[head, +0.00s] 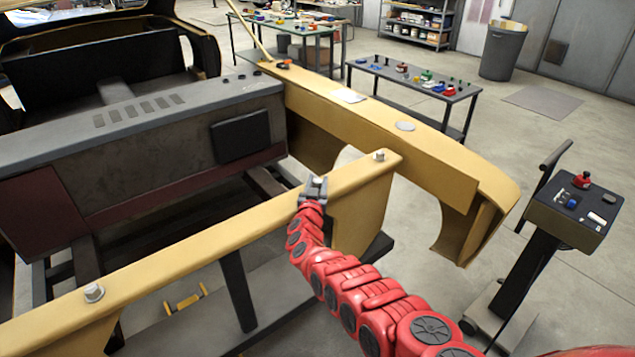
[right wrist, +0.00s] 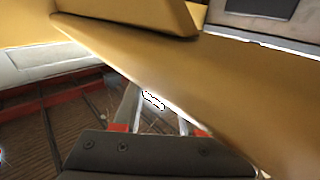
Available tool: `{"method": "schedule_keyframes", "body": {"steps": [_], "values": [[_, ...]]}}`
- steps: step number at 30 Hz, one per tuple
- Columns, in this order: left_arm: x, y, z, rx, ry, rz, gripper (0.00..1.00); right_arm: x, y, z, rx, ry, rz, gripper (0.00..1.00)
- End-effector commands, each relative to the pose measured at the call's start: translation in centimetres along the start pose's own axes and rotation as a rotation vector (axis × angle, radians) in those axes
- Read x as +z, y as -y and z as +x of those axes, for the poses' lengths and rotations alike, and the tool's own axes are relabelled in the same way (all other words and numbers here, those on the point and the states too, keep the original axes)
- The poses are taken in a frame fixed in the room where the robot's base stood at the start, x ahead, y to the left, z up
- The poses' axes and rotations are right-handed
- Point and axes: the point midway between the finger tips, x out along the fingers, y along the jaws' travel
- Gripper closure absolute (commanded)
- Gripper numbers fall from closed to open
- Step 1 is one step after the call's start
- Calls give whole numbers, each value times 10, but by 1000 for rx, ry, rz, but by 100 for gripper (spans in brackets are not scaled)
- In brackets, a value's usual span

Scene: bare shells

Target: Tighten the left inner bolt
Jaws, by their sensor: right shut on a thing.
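A yellow rail (head: 200,237) of the bare car shell runs across the head view. A silver bolt (head: 94,292) sits on its near left end and another bolt (head: 379,155) on its far right end. My right gripper (head: 314,189) is at the rail's edge between these two, shut on a small light metal bolt (head: 318,180). In the right wrist view the gripper's fingers (right wrist: 155,118) are at the rail's lower edge, with a small bright piece (right wrist: 153,98) between them. Most of the held bolt is hidden. My left gripper is not in view.
A yellow fender (head: 400,125) lies beyond the rail, and a grey firewall box (head: 140,130) is at left. A tool stand (head: 575,210) is at right. A low table (head: 415,80) with coloured parts and a bin (head: 503,52) stand behind.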

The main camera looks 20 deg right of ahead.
Motion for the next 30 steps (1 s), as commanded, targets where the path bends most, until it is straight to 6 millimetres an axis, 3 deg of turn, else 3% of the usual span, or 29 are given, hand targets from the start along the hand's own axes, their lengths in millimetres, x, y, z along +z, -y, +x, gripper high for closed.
{"method": "schedule_keyframes", "body": {"steps": [18,19,21,24,30], "values": [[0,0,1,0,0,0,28,-4,-1,1,17,-6,2,100],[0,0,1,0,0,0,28,-4,-1,1,17,-6,2,55],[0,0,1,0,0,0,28,-3,-1,1,17,-5,2,43],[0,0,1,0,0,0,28,-2,0,1,17,-4,2,28],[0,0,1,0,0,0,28,-1,0,1,16,-2,1,28]]}}
